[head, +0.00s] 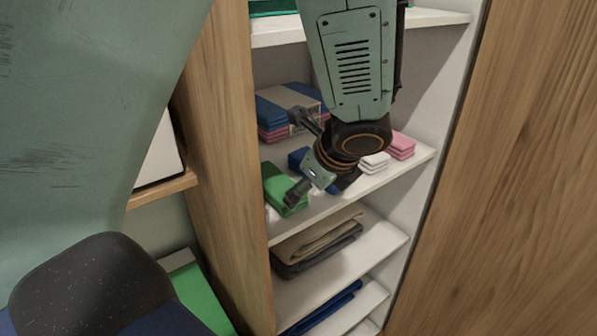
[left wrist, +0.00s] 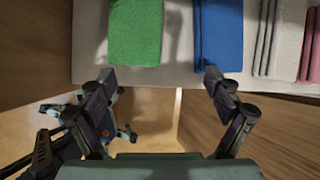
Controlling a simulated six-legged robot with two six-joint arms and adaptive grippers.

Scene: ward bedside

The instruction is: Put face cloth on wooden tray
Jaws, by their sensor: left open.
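Several folded cloths lie on a white cupboard shelf (head: 338,207): a green cloth (head: 280,188), a blue cloth (head: 297,157) partly hidden by my gripper, a white stack (head: 375,162) and a pink stack (head: 402,147). I cannot tell which one is the face cloth. My left gripper (head: 298,158) is open and empty at the shelf front. In the left wrist view, its fingertips (left wrist: 159,80) are spread, with the green cloth (left wrist: 135,32) and blue cloth (left wrist: 219,36) beyond them. No wooden tray can be made out. My right gripper is not in view.
A stack of blue, pink and grey folded items (head: 290,107) sits further back on the same shelf. Lower shelves hold beige and grey folded cloth (head: 318,240) and blue items (head: 325,308). Wooden panels (head: 222,150) flank the shelves on both sides.

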